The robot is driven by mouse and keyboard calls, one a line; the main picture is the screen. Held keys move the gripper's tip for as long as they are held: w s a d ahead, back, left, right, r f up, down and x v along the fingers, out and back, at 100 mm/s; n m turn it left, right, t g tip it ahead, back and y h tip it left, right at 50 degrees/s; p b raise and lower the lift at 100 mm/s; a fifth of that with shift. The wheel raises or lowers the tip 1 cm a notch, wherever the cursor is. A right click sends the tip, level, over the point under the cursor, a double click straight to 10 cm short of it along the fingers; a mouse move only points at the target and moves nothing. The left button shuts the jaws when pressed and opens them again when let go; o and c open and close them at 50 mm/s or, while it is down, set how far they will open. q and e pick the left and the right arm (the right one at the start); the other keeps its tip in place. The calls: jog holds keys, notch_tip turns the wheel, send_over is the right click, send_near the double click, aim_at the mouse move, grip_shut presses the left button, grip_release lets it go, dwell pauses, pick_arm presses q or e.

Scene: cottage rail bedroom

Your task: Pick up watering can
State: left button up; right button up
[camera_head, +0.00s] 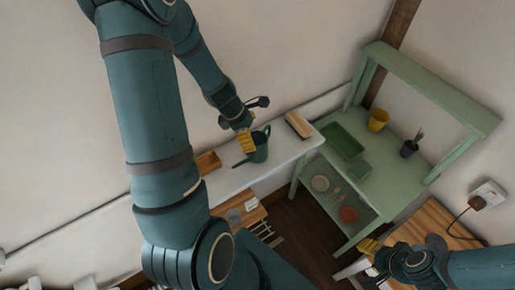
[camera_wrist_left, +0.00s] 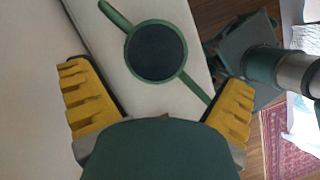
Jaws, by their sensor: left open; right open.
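The watering can (camera_head: 260,148) is dark green and stands upright on a narrow white shelf (camera_head: 227,186) along the wall. In the left wrist view the watering can (camera_wrist_left: 156,52) is seen from above, with its dark round opening, a handle at upper left and a thin spout toward lower right. My left gripper (camera_head: 246,142) is open, above and beside the can. In the left wrist view its yellow fingers (camera_wrist_left: 160,105) are spread wide, with the can beyond and between them. My right gripper (camera_head: 368,258) is open and empty at lower right, far from the can.
A wooden block-like object (camera_head: 298,125) and a small wooden box (camera_head: 207,162) sit on the shelf either side of the can. A green potting bench (camera_head: 395,160) with a tray, a yellow pot (camera_head: 378,120) and a plant stands to the right. A wooden-topped table (camera_head: 432,222) is near my right gripper.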

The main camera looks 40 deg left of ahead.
aim_at(254, 138)
pick_arm(q)
jog(key=shift+a+b+x, duration=0.1)
jog(key=shift+b+x, duration=0.25)
jog(key=shift+x, duration=1)
jog(key=shift+a+b+x, duration=0.15)
jog(key=shift+b+x, duration=0.15)
jog(key=shift+x, duration=1.05)
jog(key=shift+w, duration=0.1)
jog(key=c, duration=1.3)
